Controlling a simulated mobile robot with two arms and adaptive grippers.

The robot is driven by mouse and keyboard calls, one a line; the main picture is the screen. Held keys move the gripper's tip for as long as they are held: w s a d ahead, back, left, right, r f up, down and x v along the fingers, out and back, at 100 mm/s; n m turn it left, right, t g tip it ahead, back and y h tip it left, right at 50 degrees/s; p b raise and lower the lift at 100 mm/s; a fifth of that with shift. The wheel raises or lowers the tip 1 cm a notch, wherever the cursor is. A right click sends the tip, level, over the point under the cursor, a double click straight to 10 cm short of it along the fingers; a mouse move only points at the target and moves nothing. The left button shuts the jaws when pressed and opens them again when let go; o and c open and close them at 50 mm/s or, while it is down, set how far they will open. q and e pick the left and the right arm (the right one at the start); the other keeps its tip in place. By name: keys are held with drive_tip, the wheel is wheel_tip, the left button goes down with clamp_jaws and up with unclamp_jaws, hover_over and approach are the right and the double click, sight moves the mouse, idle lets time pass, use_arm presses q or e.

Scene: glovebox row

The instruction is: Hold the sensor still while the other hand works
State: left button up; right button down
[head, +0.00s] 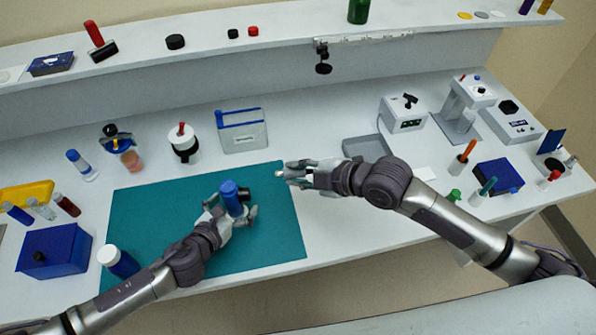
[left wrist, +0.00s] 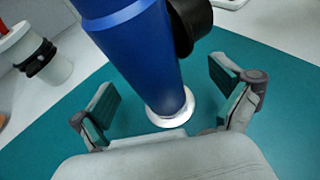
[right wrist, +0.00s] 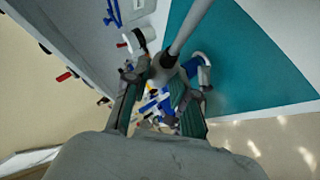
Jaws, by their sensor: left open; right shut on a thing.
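A blue cylinder with a black side knob, which looks like the sensor (head: 230,192), stands on the teal mat (head: 150,215). In the left wrist view the sensor (left wrist: 140,50) rises from a white round base between the fingers. My left gripper (head: 233,208) is open around it, with a gap on both sides. My right gripper (head: 293,174) is shut on a thin rod-like tool (right wrist: 190,28) with a pale tip, above the mat's right edge. The part of the tool inside the fingers is mostly hidden, and I cannot tell its kind.
A white-and-blue bin (head: 242,136) and a white pot with a red knob (head: 183,145) stand behind the mat. A blue box (head: 53,250) and a white-capped blue bottle (head: 117,261) are at left. A grey tray (head: 366,148) lies at right. The mat's front right is clear.

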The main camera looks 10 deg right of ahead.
use_arm(q)
drive_tip(key=shift+s, duration=0.1)
idle(0.4)
drive_tip(key=v, duration=1.2)
drive_tip(key=shift+f, duration=0.1)
